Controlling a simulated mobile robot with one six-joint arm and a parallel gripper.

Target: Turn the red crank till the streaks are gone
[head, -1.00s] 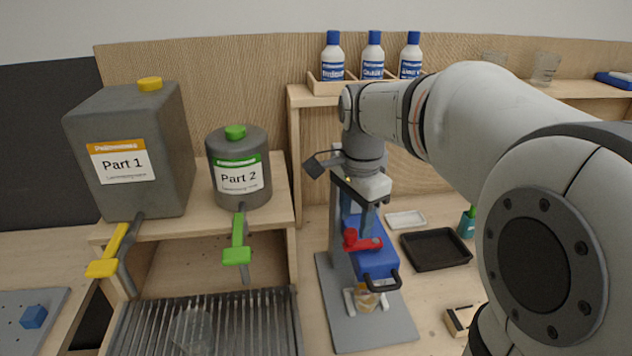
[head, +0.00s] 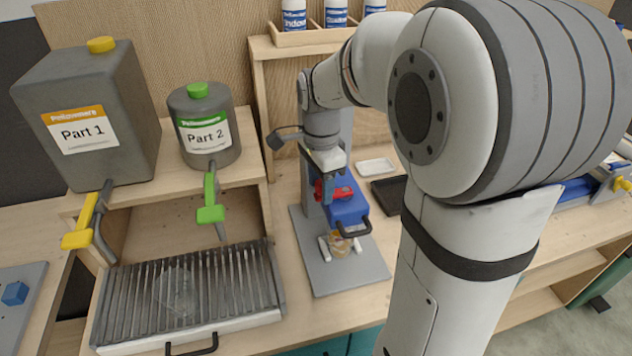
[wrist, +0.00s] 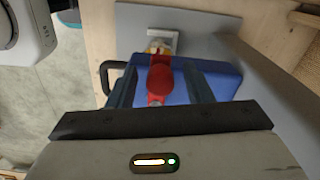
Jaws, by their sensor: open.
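The red crank (head: 321,193) sits on the blue mixer (head: 350,209), which stands on a grey base plate. In the wrist view the crank's rounded red knob (wrist: 160,78) lies between my gripper's two fingers (wrist: 160,72), over the blue housing (wrist: 215,82). My gripper (head: 328,188) is open, with a finger on each side of the knob. I cannot tell whether either finger touches it. A small clear cup with tan contents (head: 340,246) stands under the mixer and partly shows in the wrist view. Any streaks in it are too small to make out.

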